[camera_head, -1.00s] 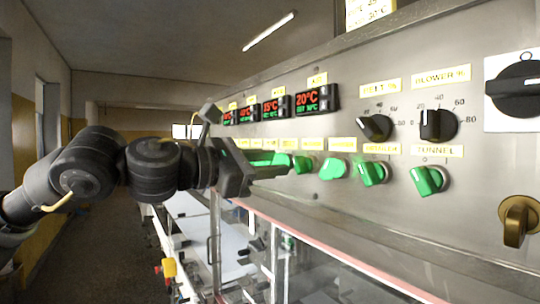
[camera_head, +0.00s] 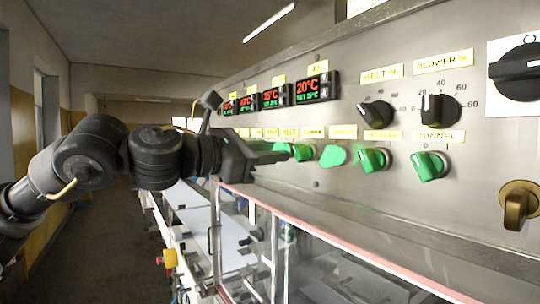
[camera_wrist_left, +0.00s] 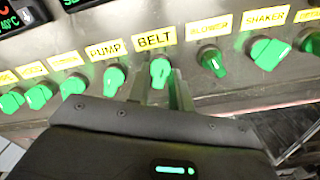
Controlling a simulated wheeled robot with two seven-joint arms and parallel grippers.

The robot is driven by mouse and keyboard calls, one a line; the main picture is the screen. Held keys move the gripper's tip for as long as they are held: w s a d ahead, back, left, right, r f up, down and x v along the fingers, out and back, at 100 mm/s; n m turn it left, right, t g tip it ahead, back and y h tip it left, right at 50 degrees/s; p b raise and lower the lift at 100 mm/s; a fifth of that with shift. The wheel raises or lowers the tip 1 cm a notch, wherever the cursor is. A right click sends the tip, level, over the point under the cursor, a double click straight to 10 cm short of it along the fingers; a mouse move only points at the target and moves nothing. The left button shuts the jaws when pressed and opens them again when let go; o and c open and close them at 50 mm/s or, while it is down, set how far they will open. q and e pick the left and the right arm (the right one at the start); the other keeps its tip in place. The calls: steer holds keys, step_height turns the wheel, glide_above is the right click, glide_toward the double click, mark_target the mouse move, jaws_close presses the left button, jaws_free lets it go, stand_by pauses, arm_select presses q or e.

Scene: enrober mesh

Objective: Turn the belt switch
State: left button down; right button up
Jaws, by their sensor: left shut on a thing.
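The belt switch is a green knob under the yellow BELT label; in the left wrist view the switch (camera_wrist_left: 159,72) sits between my two fingers, its grip standing roughly upright. In the head view the belt switch (camera_head: 283,147) is mostly hidden behind my fingertips. My left gripper (camera_head: 282,153) reaches the steel panel from the left and is shut on the belt switch. In the left wrist view its fingers (camera_wrist_left: 160,88) flank the knob. My right gripper is not in view.
The shaker knob (camera_wrist_left: 268,52) is farther right. Temperature displays (camera_head: 316,88) sit above the knob row. A clear guard with a red-edged top (camera_head: 330,240) lies below the panel.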

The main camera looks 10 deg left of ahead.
arm_select(q)
steer(key=shift+n+b, duration=2.4)
steer(key=shift+n, duration=3)
steer(key=c, duration=1.5)
jaws_free()
